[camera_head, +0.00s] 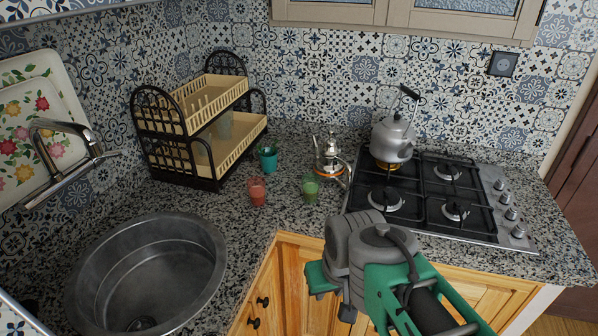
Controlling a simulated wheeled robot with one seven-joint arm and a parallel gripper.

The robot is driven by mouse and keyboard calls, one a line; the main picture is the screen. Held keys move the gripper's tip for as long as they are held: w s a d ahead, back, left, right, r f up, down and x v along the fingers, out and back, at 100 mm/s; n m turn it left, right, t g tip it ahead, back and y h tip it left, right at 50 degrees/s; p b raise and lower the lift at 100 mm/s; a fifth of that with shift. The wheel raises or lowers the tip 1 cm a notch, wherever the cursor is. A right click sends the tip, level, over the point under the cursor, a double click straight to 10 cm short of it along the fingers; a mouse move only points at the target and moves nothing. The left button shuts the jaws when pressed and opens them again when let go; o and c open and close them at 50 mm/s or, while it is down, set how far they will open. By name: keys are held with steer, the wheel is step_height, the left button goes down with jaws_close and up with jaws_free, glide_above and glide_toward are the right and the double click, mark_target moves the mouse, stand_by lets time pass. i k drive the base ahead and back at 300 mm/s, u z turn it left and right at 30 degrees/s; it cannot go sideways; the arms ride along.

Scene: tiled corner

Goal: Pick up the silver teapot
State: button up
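A small silver teapot (331,158) with a curved spout and handle stands upright on the granite counter, left of the hob. It seems to have a warm-coloured band near its base. A larger grey kettle (393,138) with a raised dark handle sits on the hob's back left burner. My grey and green arm (385,285) reaches in from the bottom right, in front of the counter edge. It is nearer to the camera than the teapot and apart from it in the picture. I cannot make out the fingers of my gripper, nor whether they hold anything.
A red cup (257,191), a green cup (310,188) and a teal cup (267,160) stand left of the teapot. A dish rack (200,125) is behind them. The round sink (150,275) is front left. The black hob (440,195) lies right.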

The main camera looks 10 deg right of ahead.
mark_target(330, 169)
steer(key=u, duration=3.4)
steer(key=k, duration=1.1)
steer(key=z, duration=1.15)
steer(key=i, duration=1)
steer(key=z, duration=0.05)
